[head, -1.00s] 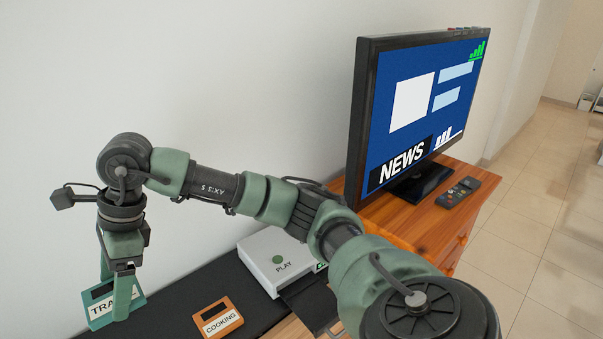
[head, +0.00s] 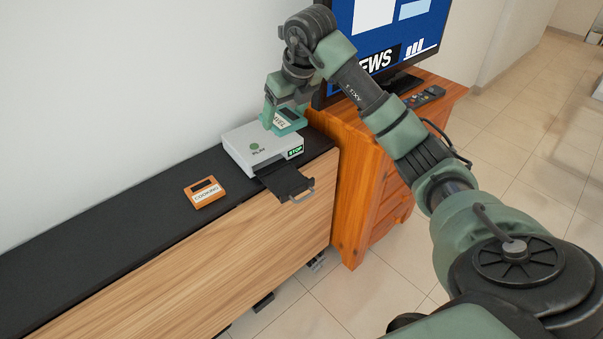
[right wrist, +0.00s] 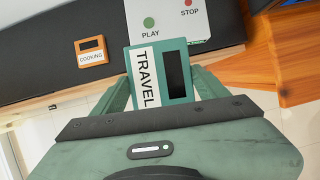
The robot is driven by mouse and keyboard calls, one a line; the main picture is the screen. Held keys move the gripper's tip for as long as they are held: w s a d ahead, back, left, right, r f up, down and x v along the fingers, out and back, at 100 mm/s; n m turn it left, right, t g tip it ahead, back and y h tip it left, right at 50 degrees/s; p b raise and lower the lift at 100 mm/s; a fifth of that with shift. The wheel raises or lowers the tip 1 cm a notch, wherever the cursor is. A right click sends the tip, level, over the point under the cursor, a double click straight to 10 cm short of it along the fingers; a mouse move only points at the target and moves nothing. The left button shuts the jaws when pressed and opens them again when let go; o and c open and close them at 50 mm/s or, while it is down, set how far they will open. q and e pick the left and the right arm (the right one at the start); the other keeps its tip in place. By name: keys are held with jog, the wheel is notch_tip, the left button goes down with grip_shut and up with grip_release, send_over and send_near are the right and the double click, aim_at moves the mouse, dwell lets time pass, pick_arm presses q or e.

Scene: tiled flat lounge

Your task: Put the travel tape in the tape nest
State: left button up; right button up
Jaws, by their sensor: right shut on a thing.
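My right gripper (head: 283,108) is shut on the travel tape (head: 290,121), a teal cassette with a white label reading TRAVEL. In the head view it is held over the back right of the white player. In the right wrist view the tape (right wrist: 177,72) sits between the two green fingers. The tape nest seems to be the dark tray (head: 284,181) pulled out at the player's front, with a grey handle; it looks empty. The tape is behind and above the tray in the head view. The wrist view does not show the tray clearly. My left gripper is not in view.
The white player (head: 246,149) has a green PLAY button and a STOP label. An orange cooking tape (head: 205,190) lies left of it on the black cabinet top (head: 100,232). A wooden TV stand (head: 350,150) with a television and remote (head: 425,96) adjoins at right.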

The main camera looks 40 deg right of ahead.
aim_at(285, 180)
notch_tip(285, 180, down, 20)
jog(key=shift+w+r+p, duration=0.1)
jog(key=shift+p, duration=0.55)
jog(key=o, duration=1.4)
